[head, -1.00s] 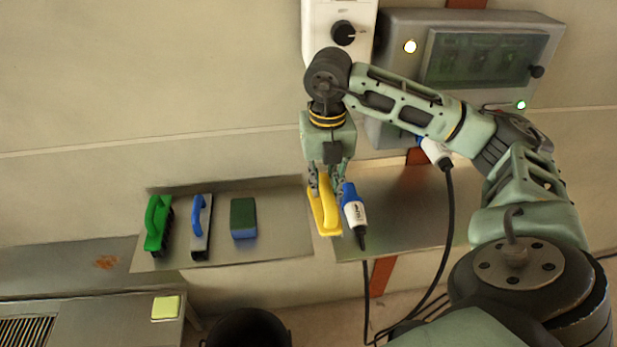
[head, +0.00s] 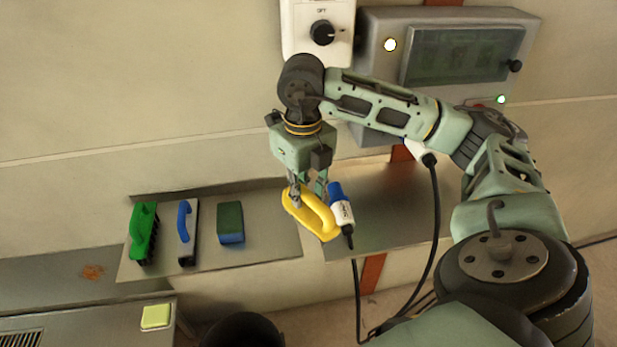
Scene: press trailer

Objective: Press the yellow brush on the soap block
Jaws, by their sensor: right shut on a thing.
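The yellow brush (head: 311,216) hangs in my right gripper (head: 297,196), which is shut on it. The brush is at the right end of the left shelf, tilted with its front end down to the right. I cannot tell whether it touches the shelf. The soap block (head: 156,316) is a pale yellow-green square lying on the grey surface at the lower left, well apart from the brush. My left gripper is not in view.
A green brush (head: 142,233), a blue-handled brush (head: 187,232) and a green-and-blue sponge (head: 230,222) stand on the left shelf (head: 268,238). A blue-and-white plug (head: 341,209) sits right beside the yellow brush. A black bin (head: 246,331) stands below. Cables hang at the right.

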